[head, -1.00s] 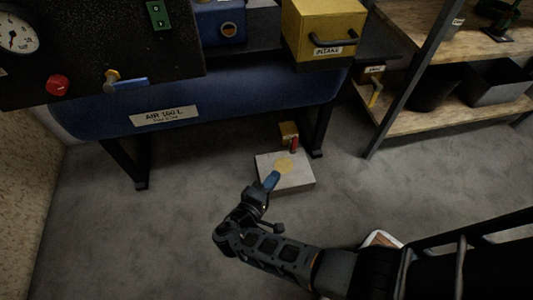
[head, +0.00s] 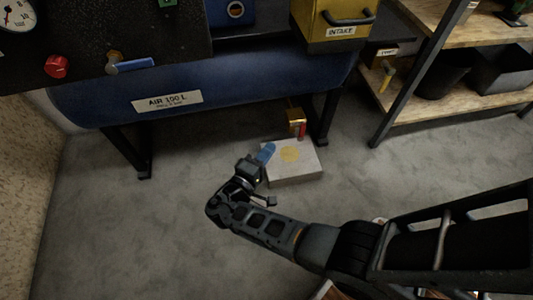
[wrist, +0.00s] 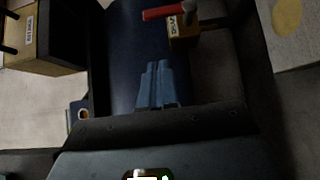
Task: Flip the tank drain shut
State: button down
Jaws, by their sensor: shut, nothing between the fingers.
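The tank drain is a small brass-coloured block (head: 296,115) under the right end of the blue air tank (head: 230,90), with a red lever (head: 302,131) hanging down at its front. In the wrist view the labelled drain block (wrist: 181,28) is at the top, and its red lever (wrist: 163,12) points left in that picture. My gripper (head: 268,149) is shut and empty, its blue fingers side by side. It is at the left edge of the pale floor slab, left of the drain lever and apart from it. The fingers (wrist: 157,66) also show in the wrist view, below the drain.
The pale slab (head: 310,172) with a yellow stain lies on the floor below the drain. Black stand legs (head: 140,158) flank the space under the tank. A yellow intake box (head: 325,18) is above, and a wooden shelf (head: 440,120) stands right. The floor at left is clear.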

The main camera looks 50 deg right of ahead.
aim_at(303, 127)
jog(key=s+d, duration=0.1)
jog(key=d, duration=0.8)
jog(key=shift+d+b, duration=0.25)
jog(key=shift+b, duration=0.15)
jog(key=shift+s+d+r+m+y+p, duration=0.2)
jog(key=shift+m+y+p, duration=0.1)
jog(key=shift+p, duration=0.2)
jog(key=s+d+r+m+y+p, duration=0.1)
jog(key=y+p, duration=0.1)
jog(key=shift+d+m+p, duration=0.15)
jog(key=shift+m+p, duration=0.2)
jog(key=shift+m, duration=0.05)
jog(key=s+d+f+m+t+y+p, duration=0.2)
jog(key=s+d+f+m+y+p, duration=0.1)
jog(key=s+d+m+y+p, duration=0.1)
jog(key=shift+d+m+y+p, duration=0.5)
jog(key=shift+d+y, duration=0.6)
jog(key=shift+y, duration=0.5)
jog(key=shift+s+d+f, duration=0.1)
jog(key=shift+s+f, duration=0.05)
jog(key=shift+f, duration=0.05)
